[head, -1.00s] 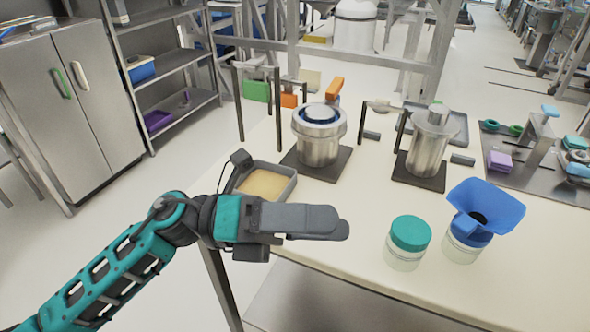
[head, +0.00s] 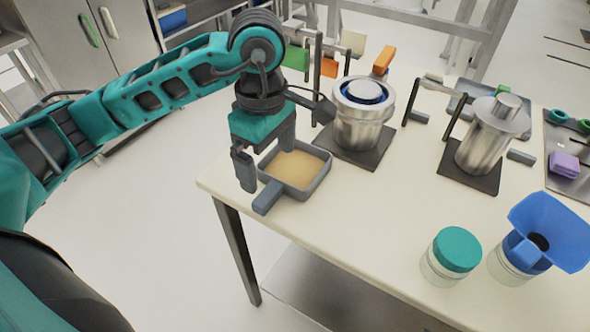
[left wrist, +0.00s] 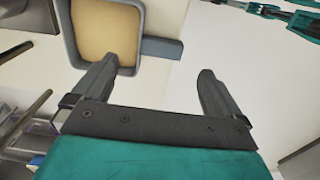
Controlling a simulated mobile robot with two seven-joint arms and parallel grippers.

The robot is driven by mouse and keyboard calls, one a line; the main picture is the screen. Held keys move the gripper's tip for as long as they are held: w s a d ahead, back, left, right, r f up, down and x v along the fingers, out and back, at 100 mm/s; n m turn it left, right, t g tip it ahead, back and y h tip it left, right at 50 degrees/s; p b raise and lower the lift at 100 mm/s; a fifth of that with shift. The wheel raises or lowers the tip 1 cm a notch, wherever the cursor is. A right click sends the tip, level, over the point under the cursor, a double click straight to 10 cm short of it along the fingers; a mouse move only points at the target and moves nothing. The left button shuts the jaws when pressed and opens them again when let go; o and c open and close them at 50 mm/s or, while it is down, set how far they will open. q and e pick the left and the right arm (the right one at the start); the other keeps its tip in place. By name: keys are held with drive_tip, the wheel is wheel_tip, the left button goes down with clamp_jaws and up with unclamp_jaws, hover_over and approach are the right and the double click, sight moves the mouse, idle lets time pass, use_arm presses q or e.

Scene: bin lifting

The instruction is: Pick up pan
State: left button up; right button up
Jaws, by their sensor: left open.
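The pan (head: 318,181) is a small grey square tray with a tan content and a short grey-blue handle (head: 267,197) pointing to the front left. It sits on the table near the left edge. My left gripper (head: 265,172) is open and points down over the pan's left side, by the handle. In the left wrist view, the pan (left wrist: 138,52) is at the upper left and its handle (left wrist: 162,48) reaches between the two open fingers (left wrist: 155,85). The fingers look apart from the handle. My right gripper is not in view.
A metal pot (head: 362,126) on a dark plate stands just behind the pan. A metal canister (head: 487,145) stands farther right. A teal-lidded jar (head: 452,257) and a jar with a blue funnel (head: 535,243) are at the front right. The table's (head: 365,215) middle is clear.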

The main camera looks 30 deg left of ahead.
sight(268, 193)
use_arm(q)
wheel_tip(268, 193, down, 3)
drive_tip(key=shift+r, duration=0.15)
drive_tip(key=shift+s+a+f, duration=0.1)
drive_tip(key=shift+a+f, duration=0.05)
drive_tip(key=shift+f, duration=1.15)
drive_tip(key=shift+a+f, duration=0.15)
drive_tip(key=shift+f, duration=1.1)
drive_tip(key=c, duration=1)
